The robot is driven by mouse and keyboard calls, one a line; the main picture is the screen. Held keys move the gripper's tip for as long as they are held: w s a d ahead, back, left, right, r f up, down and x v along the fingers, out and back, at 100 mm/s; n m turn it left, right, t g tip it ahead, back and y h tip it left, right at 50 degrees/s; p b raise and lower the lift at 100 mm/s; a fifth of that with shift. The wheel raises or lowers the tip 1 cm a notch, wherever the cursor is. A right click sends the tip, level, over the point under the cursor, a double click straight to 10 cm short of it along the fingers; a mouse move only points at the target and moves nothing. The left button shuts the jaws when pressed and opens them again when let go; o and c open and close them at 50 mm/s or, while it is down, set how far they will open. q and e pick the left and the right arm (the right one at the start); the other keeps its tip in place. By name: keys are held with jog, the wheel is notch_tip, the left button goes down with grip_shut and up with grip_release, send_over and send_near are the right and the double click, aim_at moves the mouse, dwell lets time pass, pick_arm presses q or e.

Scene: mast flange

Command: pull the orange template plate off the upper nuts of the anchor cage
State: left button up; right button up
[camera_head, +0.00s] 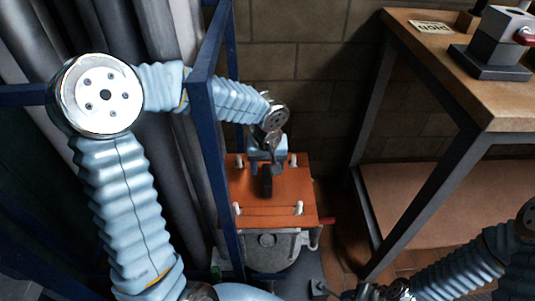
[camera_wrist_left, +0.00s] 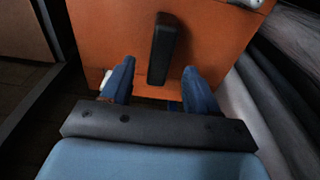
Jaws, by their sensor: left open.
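The orange template plate (camera_head: 275,216) lies on top of the anchor cage, with pale stud ends (camera_head: 299,208) standing up through its corners. A black bar handle (camera_head: 266,186) stands near its middle. The grey body below the plate (camera_head: 268,252) shows at its front. My left gripper (camera_head: 267,168) is over the plate at the handle. In the left wrist view its two blue fingers (camera_wrist_left: 158,72) are open, one on each side of the black handle (camera_wrist_left: 161,45), with gaps showing. The upper nuts cannot be made out clearly.
A blue steel frame (camera_head: 203,105) stands close left of the plate, with large grey pipes (camera_head: 120,40) behind it. A wooden workbench (camera_head: 450,50) with a vise-like block (camera_head: 490,50) and a lower shelf (camera_head: 450,205) is at the right. A brick wall closes the back.

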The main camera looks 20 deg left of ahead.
aim_at(267, 174)
pick_arm(q)
jog(key=f, duration=0.6)
jog(key=shift+w+a+f, duration=0.1)
jog(key=shift+w+a, duration=0.05)
jog(key=shift+w, duration=0.15)
jog(key=shift+c, duration=0.4)
grip_shut()
